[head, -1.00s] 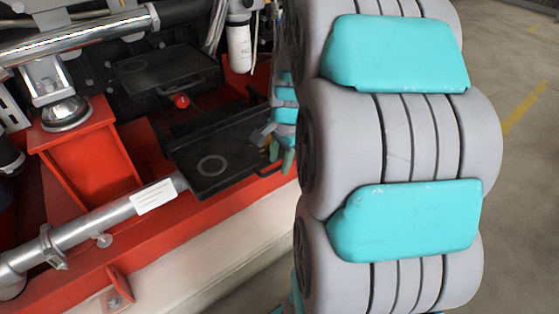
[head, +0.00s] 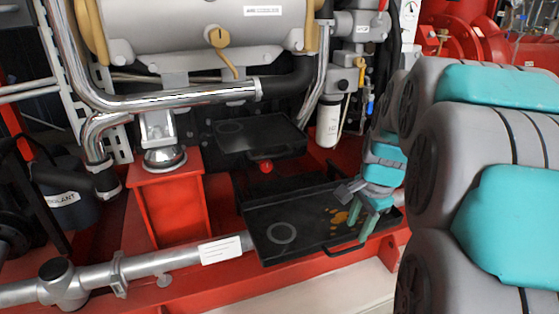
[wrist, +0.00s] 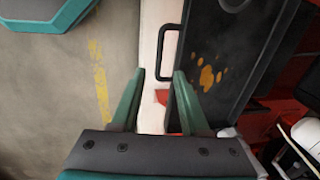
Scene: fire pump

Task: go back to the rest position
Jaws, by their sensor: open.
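My gripper (head: 369,222) is at the right end of the lower black tray (head: 262,242) in the head view, its fingers pointing down. In the wrist view my gripper (wrist: 156,80) is open with two green fingers apart and nothing between them. The tray, with a rim, a handle and orange-brown stains (wrist: 208,75), lies just beyond and right of the fingers. Whether a finger touches its rim I cannot tell. My grey and teal arm fills the right of the head view.
A second black tray (head: 262,135) sits higher behind. A red knob (head: 266,166) is between them. A white filter canister (head: 329,123), a red pedestal (head: 170,205) and a silver pipe (head: 160,262) are close by. Open floor (wrist: 70,85) lies left in the wrist view.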

